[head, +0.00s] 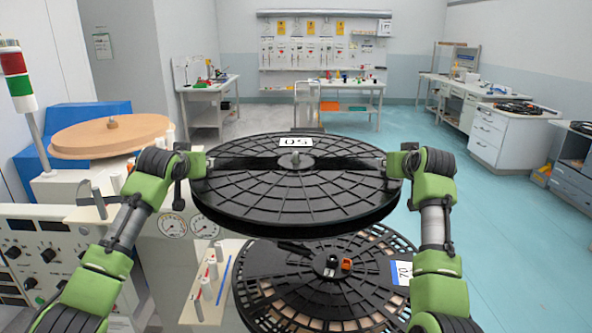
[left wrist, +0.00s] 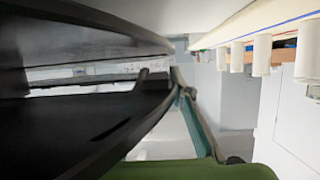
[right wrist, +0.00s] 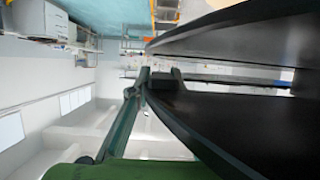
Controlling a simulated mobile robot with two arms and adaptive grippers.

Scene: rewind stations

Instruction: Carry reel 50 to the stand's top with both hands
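Reel 50 (head: 255,185) is a large black reel with ribbed flanges, a hub in the middle and a white label that reads upside down. It is held about level in the head view, above another reel. My left gripper (head: 206,164) is at its left rim and my right gripper (head: 396,163) at its right rim. Both appear shut on it, though the fingertips are largely hidden. The flanges fill much of the left wrist view (left wrist: 90,120) and the right wrist view (right wrist: 230,115). I cannot tell which thing is the stand.
A black slotted reel (head: 265,285) with a blue-and-white label lies below reel 50. A tan wooden disc (head: 105,137) tops a machine at left, near a signal tower (head: 18,78). Pegs (head: 205,285) stand beside the lower reel. Open blue floor (head: 520,215) lies to the right.

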